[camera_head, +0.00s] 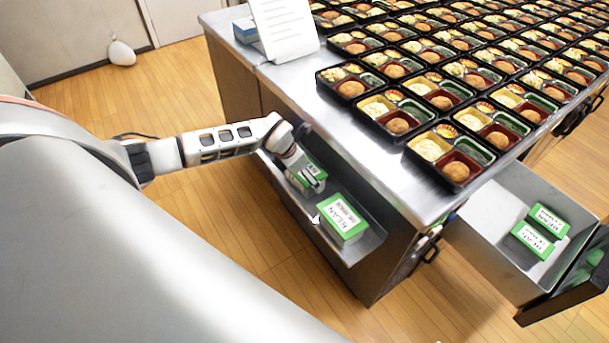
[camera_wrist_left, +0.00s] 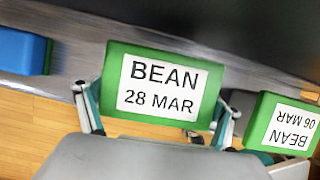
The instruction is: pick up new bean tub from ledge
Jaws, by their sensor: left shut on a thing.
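My left gripper (camera_head: 312,183) reaches down to the metal ledge (camera_head: 368,250) on the side of the counter. It is shut on a green bean tub (camera_head: 318,165) whose white label reads "BEAN 28 MAR" in the left wrist view (camera_wrist_left: 160,88). The fingers grip its two sides. I cannot tell whether this tub still touches the ledge. A second green bean tub (camera_head: 342,218) sits on the ledge nearer the counter's corner. It shows in the left wrist view (camera_wrist_left: 283,125), its label reading "BEAN 06 MAR" upside down. My right gripper is not in view.
Many filled bento trays (camera_head: 400,100) cover the steel counter (camera_head: 300,85). A white sheet (camera_head: 283,28) stands at its left end. An open drawer (camera_head: 480,235) at the right holds green tubs (camera_head: 541,230). A blue tub (camera_wrist_left: 22,52) shows left in the wrist view.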

